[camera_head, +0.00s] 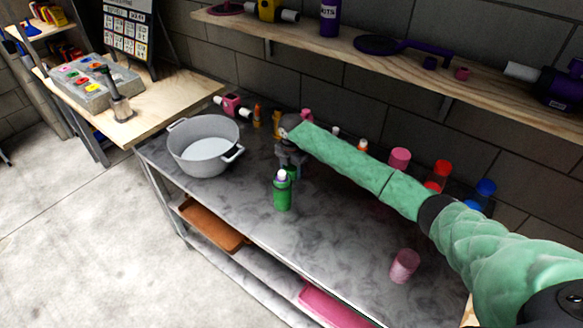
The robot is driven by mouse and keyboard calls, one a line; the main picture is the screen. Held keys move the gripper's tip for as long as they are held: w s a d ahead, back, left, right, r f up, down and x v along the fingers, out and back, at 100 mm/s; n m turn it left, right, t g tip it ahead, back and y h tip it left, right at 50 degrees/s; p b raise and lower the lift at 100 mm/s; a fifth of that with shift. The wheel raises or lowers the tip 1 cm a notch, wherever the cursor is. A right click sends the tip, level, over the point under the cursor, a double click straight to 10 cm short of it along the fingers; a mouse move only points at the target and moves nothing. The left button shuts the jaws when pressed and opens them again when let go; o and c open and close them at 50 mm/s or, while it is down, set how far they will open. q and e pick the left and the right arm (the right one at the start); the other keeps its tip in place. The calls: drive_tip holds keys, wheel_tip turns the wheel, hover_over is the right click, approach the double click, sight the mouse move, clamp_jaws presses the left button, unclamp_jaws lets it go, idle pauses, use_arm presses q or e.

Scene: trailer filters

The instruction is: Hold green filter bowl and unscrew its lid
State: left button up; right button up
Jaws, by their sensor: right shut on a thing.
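The green filter bowl (283,196) stands upright near the front edge of the grey table, left of its middle. A small pale purple and white piece (281,175) shows at its top; I cannot tell whether this is the lid. My right gripper (285,169), on the green-sleeved arm from the right, is at the upper part of the bowl and shut on it. The fingertips are small and partly hidden by the bowl. My left gripper is not in view.
A grey pot (204,147) stands left of the bowl. A pink cup (404,266) is at the front right. Pink, red and blue containers line the back by the wall, under a wooden shelf (420,62). The table's front middle is clear.

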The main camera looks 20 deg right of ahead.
sight(291, 166)
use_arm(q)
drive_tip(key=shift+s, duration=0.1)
use_arm(e)
drive_tip(key=shift+s+f, duration=0.15)
drive_tip(key=shift+f, duration=0.3)
drive_tip(key=shift+s+f, duration=0.15)
drive_tip(key=shift+f, duration=0.05)
drive_tip(key=o, duration=0.8)
drive_tip(key=shift+f, duration=0.1)
drive_tip(key=shift+c, duration=0.2)
drive_tip(key=o, duration=0.3)
drive_tip(key=shift+f, duration=0.1)
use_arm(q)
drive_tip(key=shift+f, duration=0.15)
use_arm(e)
drive_tip(key=shift+a+f, duration=0.1)
drive_tip(key=shift+f, duration=0.05)
drive_tip(key=shift+r, duration=0.45)
use_arm(q)
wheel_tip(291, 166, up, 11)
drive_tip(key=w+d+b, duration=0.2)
drive_tip(key=b, duration=0.2)
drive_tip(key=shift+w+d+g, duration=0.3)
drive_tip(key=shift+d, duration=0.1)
use_arm(e)
drive_tip(key=r, duration=1.3)
drive_tip(key=shift+w+r, duration=0.15)
drive_tip(key=shift+w, duration=0.1)
